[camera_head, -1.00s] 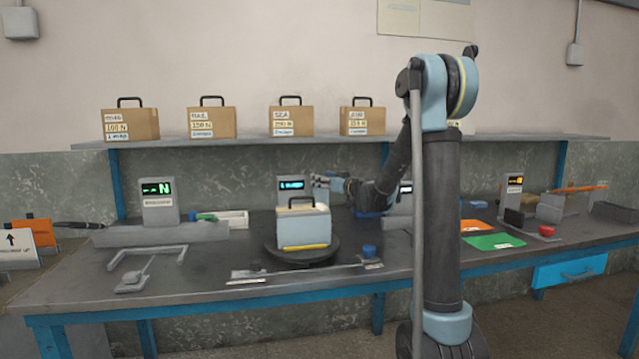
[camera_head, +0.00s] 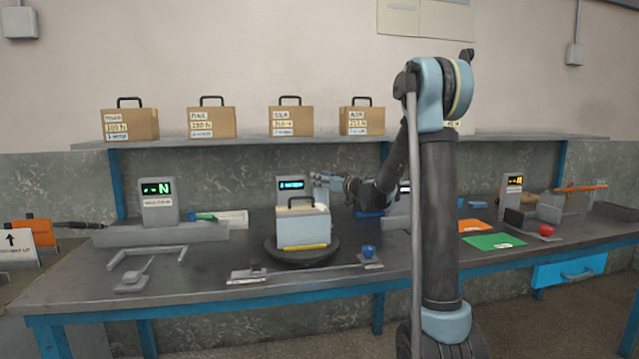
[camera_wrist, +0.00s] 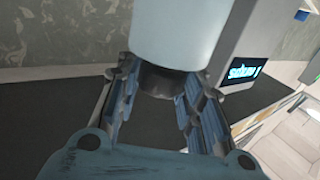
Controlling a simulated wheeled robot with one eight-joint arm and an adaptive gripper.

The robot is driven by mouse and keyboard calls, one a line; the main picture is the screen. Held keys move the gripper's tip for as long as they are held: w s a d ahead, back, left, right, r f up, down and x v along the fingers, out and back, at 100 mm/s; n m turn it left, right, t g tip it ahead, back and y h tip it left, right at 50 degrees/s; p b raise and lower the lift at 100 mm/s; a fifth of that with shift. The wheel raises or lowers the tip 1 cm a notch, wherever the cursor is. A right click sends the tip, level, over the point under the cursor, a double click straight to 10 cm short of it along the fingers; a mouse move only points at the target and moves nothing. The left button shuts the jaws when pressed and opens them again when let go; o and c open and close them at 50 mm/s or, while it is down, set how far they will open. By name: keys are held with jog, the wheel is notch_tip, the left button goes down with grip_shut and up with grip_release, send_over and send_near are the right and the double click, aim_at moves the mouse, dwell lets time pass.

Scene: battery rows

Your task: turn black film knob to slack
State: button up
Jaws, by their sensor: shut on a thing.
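In the wrist view the black film knob (camera_wrist: 165,80) sits between my gripper's fingers, at the end of a pale roll (camera_wrist: 182,32). My gripper (camera_wrist: 155,92) is shut on the knob, one finger on each side. The knob is partly hidden by the roll. The post's blue lettering also shows in the wrist view (camera_wrist: 245,72) but is too blurred to read surely.
A pale box with a handle (camera_head: 302,227) stands on the dark turntable (camera_head: 274,256). A bar with a blue knob (camera_head: 369,250) lies in front. Another display post (camera_head: 157,203) stands left. Orange (camera_head: 458,230) and green (camera_head: 492,241) sheets lie right. Cartons line the shelf above.

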jog(key=shift+n+g+y, duration=0.4)
jog(key=o, duration=1.1)
jog(key=shift+s+d, duration=0.4)
jog(key=shift+d, duration=0.05)
jog(key=v, duration=1)
jog(key=shift+s+d, duration=0.25)
